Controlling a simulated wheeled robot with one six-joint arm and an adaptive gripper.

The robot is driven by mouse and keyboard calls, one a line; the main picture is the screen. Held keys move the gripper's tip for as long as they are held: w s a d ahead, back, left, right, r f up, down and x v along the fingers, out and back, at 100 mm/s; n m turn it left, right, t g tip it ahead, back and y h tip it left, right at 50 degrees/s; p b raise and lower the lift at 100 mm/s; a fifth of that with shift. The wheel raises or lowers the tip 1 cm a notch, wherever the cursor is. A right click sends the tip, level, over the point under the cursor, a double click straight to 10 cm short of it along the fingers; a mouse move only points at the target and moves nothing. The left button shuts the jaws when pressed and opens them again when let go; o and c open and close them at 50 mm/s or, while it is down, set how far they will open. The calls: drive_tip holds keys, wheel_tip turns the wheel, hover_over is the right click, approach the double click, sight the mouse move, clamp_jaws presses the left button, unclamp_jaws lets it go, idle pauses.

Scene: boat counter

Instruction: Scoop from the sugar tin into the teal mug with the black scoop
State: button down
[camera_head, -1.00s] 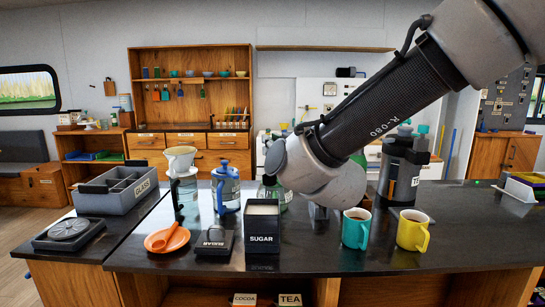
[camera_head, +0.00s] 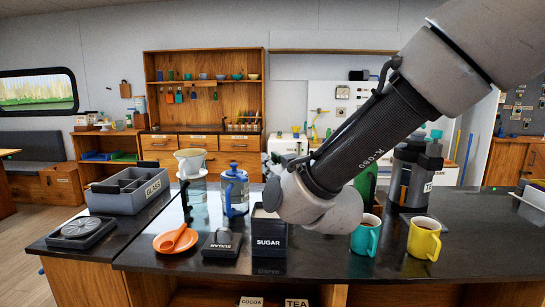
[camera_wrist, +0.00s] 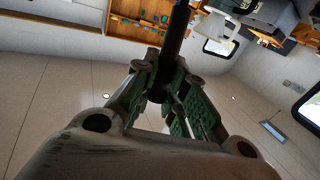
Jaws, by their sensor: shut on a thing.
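The black sugar tin (camera_head: 269,243), labelled SUGAR, stands upright on the dark counter, its top partly hidden by my wrist. The teal mug (camera_head: 365,239) stands upright to the tin's right, with brown liquid inside. In the wrist view my gripper (camera_wrist: 176,88) is shut on the black scoop, of which a straight dark handle (camera_wrist: 178,40) shows between the green-padded fingers. The scoop's bowl cannot be made out. In the head view my arm hides the fingers and scoop, above and behind the tin and mug.
A yellow mug (camera_head: 424,241) stands right of the teal one. An orange saucer with a spoon (camera_head: 174,239), a blue press (camera_head: 233,192), a glass dripper (camera_head: 192,171) and a grey bin (camera_head: 128,198) are left. A dark dispenser (camera_head: 408,180) stands behind the mugs.

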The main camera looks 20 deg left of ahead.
wheel_tip(320, 180, down, 7)
drive_tip(key=shift+f, duration=0.2)
idle(0.5)
idle(1.1)
drive_tip(key=shift+r, duration=2.6)
drive_tip(key=shift+r, duration=2.5)
